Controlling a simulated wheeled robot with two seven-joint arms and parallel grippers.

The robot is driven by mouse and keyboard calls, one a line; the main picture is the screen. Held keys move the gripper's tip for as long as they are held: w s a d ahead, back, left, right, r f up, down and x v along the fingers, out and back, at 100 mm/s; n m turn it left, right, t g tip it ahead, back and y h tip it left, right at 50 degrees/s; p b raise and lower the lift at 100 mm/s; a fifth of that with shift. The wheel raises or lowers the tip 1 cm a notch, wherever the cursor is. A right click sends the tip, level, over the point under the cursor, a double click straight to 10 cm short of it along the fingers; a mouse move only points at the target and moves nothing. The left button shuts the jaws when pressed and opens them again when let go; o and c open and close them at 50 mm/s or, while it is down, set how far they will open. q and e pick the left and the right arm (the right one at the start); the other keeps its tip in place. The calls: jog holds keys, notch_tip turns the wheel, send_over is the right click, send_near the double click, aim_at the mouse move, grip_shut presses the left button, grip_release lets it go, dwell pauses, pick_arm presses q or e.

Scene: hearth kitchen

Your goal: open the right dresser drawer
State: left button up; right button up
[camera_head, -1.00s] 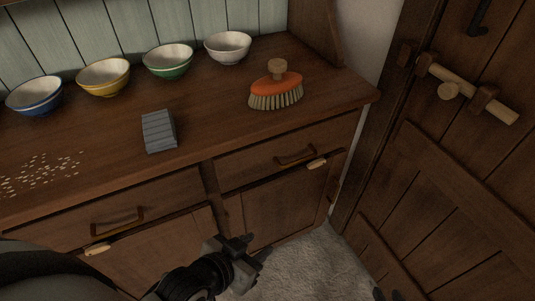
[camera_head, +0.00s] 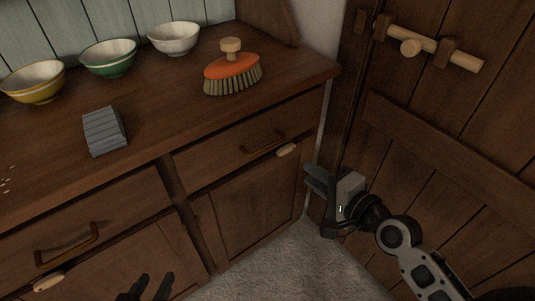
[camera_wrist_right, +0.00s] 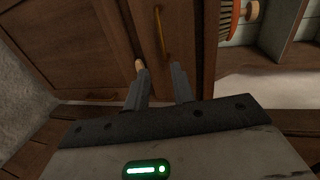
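The right dresser drawer (camera_head: 215,160) is shut, its front flush under the worktop. Its brass bar handle (camera_head: 262,143) shows in the head view; the handle also shows upright in the right wrist view (camera_wrist_right: 161,35). My right gripper (camera_head: 312,200) is open and empty, right of and below the handle, in front of the dresser's right end. In the right wrist view its two fingers (camera_wrist_right: 160,85) are apart, with the handle beyond them, not touched. My left gripper (camera_head: 148,286) is at the bottom edge, mostly cut off, its two fingertips apart with nothing between them.
A wooden knob (camera_head: 287,150) on the lower cabinet door sits just below the drawer handle. The left drawer (camera_head: 95,210) is shut. An orange brush (camera_head: 232,72), a grey block (camera_head: 104,130) and several bowls stand on the worktop (camera_head: 160,115). A plank door (camera_head: 430,130) stands close at right.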

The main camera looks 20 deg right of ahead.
aim_at(271, 146)
jog(key=b+x, duration=0.1)
jog(key=x, duration=1.5)
jog(key=shift+r, duration=0.2)
jog(key=shift+d, duration=0.1)
grip_shut()
